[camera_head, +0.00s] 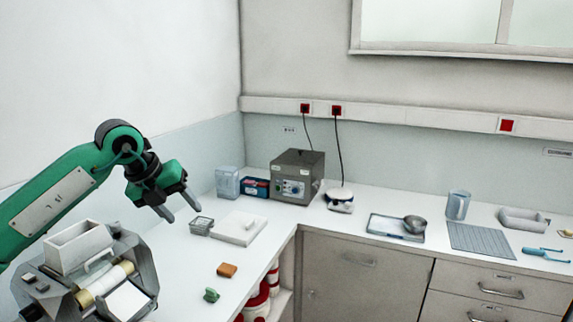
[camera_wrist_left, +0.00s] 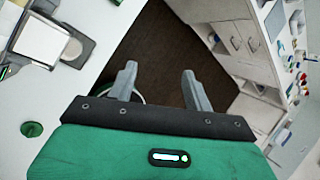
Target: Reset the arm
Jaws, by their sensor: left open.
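My left arm (camera_head: 62,200) is green and comes in from the left in the head view. Its gripper (camera_head: 181,213) hangs above the left counter, fingers pointing down and to the right, apart and empty. In the left wrist view the two grey fingers (camera_wrist_left: 158,88) are spread with nothing between them, over the dark floor. My right gripper is in neither view.
A mill (camera_head: 85,275) with a white hopper stands on the left counter. An orange block (camera_head: 227,270), a green piece (camera_head: 211,295), a white board (camera_head: 238,228) and a small wire basket (camera_head: 200,226) lie nearby. A grey box device (camera_head: 297,177) stands in the corner.

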